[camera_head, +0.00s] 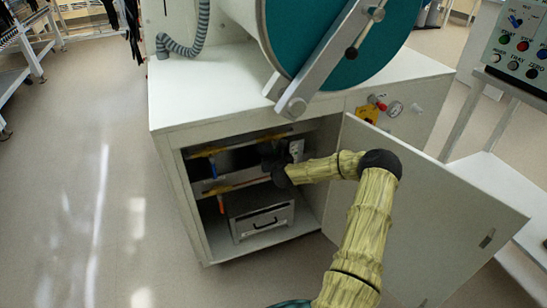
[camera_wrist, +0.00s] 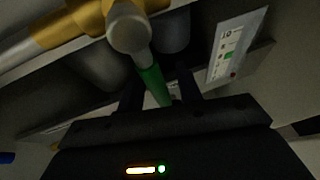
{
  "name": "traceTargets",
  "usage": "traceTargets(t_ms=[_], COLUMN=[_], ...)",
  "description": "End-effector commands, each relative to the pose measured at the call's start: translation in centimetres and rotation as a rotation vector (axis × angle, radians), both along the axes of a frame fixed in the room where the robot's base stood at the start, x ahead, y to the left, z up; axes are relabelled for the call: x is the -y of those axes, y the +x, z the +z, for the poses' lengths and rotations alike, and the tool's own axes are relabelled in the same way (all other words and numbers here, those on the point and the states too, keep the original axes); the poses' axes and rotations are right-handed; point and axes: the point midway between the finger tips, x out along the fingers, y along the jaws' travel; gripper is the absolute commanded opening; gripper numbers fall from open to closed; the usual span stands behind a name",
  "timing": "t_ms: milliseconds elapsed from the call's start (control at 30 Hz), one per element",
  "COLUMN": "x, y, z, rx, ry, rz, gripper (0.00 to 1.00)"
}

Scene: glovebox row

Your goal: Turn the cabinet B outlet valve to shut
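In the wrist view, a valve with a green lever handle (camera_wrist: 152,82) hangs below a yellow-marked pipe (camera_wrist: 75,24). The grey round end of the valve (camera_wrist: 129,30) faces the camera. My gripper (camera_wrist: 160,92) has its two dark fingers apart, with the green handle between them and gaps visible on both sides. In the head view my gripper (camera_head: 275,168) is inside the open cabinet, toward its right side, and hides the green handle. I cannot read which cabinet or valve this is.
The cabinet door (camera_head: 425,210) stands open to the right of my arm. A label card (camera_wrist: 236,45) hangs right of the valve. The floor at left is clear.

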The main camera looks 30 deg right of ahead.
Motion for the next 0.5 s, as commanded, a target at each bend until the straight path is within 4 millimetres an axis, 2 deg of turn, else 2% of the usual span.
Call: traceTargets(t_ms=[267, 500], x=[-0.1, -1.1], y=[-0.8, -3.7], z=[0.5, 1.9], rx=[0.001, 0.0], ry=[-0.003, 0.0], rz=[-0.002, -0.001], gripper=[0.35, 0.35])
